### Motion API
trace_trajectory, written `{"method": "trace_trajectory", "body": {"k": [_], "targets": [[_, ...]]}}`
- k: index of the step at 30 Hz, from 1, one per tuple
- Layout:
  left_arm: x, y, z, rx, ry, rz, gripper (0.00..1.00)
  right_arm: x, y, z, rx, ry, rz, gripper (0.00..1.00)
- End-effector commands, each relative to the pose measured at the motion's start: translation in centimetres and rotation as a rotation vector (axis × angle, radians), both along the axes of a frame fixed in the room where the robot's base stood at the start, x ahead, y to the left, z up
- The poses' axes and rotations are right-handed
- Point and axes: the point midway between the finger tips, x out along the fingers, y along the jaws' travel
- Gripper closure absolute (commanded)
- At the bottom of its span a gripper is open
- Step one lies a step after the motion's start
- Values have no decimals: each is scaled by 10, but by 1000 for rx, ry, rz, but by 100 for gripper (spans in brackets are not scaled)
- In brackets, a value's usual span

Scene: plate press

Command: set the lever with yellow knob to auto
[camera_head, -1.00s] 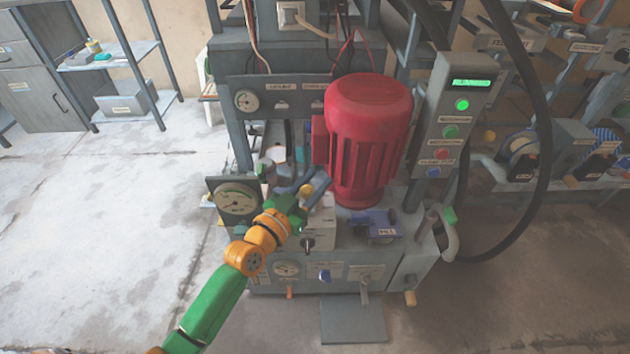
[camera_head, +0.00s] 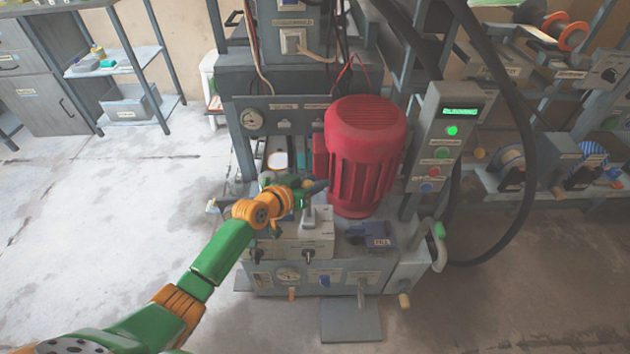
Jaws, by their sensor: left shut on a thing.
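My left arm reaches in from the lower left to the press. My left gripper (camera_head: 312,188) is at the top of a light grey control box (camera_head: 312,240), just left of the red motor. It is shut at the upper end of the lever there. The yellow knob is hidden by the fingers, and the lever's exact angle is hard to tell. A pale upright piece (camera_head: 318,218) shows on the box below the gripper. The labels on the box are too small to read. My right gripper is not in view.
The red motor (camera_head: 365,155) stands close right of the gripper. A button panel (camera_head: 443,140) with a lit green display is farther right. A blue part (camera_head: 372,234) sits in front of the motor. A black hose (camera_head: 525,150) curves at right. The floor at left is clear.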

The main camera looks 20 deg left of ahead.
Motion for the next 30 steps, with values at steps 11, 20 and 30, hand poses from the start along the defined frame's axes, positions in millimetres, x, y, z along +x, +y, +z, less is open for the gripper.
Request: {"method": "trace_trajectory", "body": {"k": [11, 20, 30], "targets": [[1, 0, 0, -2, 2, 1, 100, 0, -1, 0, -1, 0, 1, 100], [1, 0, 0, -1, 3, 0, 33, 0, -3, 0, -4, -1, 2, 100], [-35, 16, 21, 2, 5, 1, 33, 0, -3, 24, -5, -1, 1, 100]]}}
